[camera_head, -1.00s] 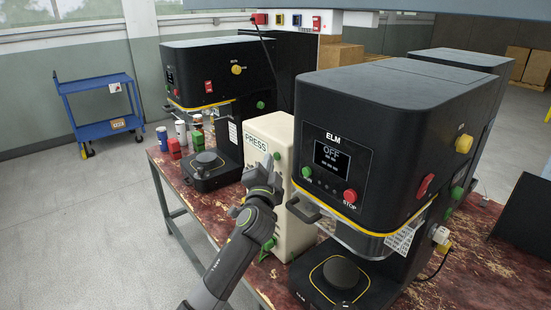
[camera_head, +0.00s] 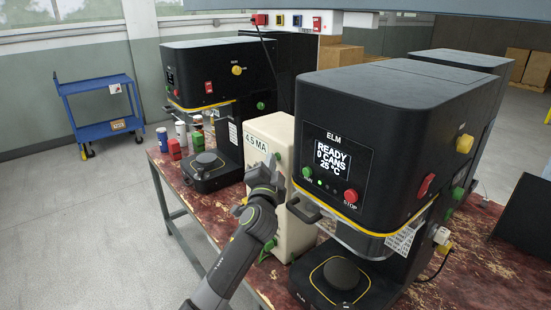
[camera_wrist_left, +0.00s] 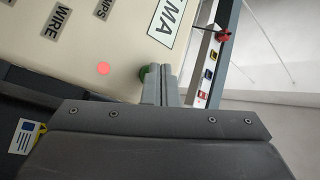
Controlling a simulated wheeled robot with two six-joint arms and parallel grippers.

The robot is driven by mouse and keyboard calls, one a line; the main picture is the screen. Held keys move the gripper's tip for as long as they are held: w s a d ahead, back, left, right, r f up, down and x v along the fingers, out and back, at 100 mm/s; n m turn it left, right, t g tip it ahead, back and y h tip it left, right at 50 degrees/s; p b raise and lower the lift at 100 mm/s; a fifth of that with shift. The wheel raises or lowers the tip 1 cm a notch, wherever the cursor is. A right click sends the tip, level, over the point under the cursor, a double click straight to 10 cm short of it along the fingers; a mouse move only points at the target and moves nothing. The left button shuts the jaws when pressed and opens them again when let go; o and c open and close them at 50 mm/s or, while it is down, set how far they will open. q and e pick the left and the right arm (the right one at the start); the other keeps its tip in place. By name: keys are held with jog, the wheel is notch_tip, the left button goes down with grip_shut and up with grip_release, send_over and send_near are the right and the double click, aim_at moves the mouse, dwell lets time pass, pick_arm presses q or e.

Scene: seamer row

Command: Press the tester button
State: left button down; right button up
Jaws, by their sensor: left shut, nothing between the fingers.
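The tester is a cream box (camera_head: 289,133) on the bench between two black seamers. Its display (camera_head: 255,143) reads 4.5 MA. The wrist view shows part of the display (camera_wrist_left: 167,20), WIRE and MPS labels, and a lit red lamp (camera_wrist_left: 103,68). A green button (camera_wrist_left: 144,72) on the tester is partly hidden behind my left fingertips. My left gripper (camera_head: 272,163) is shut and empty, with its tips at the tester's front face. It also shows in the wrist view (camera_wrist_left: 160,80). The tips look right at the button; whether they touch it, I cannot tell. My right gripper is not in view.
Another seamer (camera_head: 205,70) and several cans (camera_head: 180,133) are at the back left. A blue cart (camera_head: 105,130) stands on open floor.

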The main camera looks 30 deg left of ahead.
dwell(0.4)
pick_arm(q)
jog(key=shift+s+a, duration=0.25)
jog(key=shift+s, duration=0.5)
jog(key=shift+p, duration=0.35)
jog(key=shift+s+a+p, duration=0.2)
jog(key=shift+s+a, duration=0.15)
jog(key=shift+s, duration=0.4)
jog(key=shift+s+a+p, duration=0.15)
jog(key=shift+s+a, duration=0.15)
jog(key=shift+s, duration=0.5)
jog(key=shift+s+a+p, duration=0.2)
jog(key=shift+s+a, duration=0.15)
jog(key=shift+s, duration=0.4)
jog(key=shift+f, duration=0.1)
